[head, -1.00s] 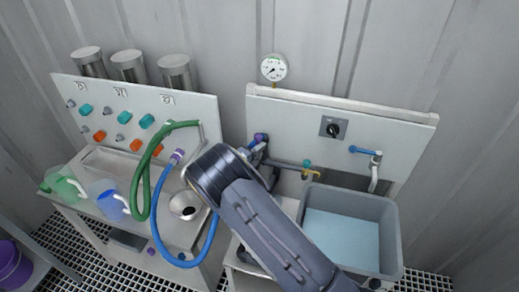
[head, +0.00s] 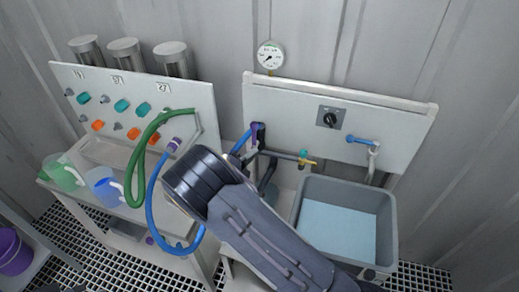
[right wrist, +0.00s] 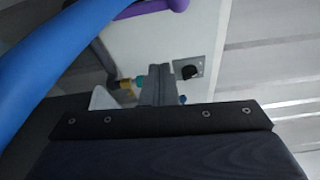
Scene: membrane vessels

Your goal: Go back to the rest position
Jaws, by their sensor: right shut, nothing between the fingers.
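My right arm reaches in from the lower right of the head view, its dark wrist over the area between the hose bench and the sink. In the head view its fingers are hidden behind the wrist. In the right wrist view the right gripper (right wrist: 157,80) is shut, its grey fingers together with nothing between them. The blue hose (head: 152,205) loops down just left of my wrist in the head view. It also crosses close to the camera in the right wrist view (right wrist: 50,62); whether it touches my arm I cannot tell. My left gripper is not in view.
A grey sink (head: 391,225) with water stands at right, below a white panel (head: 400,115) with a black knob. A gauge (head: 270,55) is above it. A green hose (head: 136,180), green jug (head: 62,173) and blue jug (head: 104,186) are at left.

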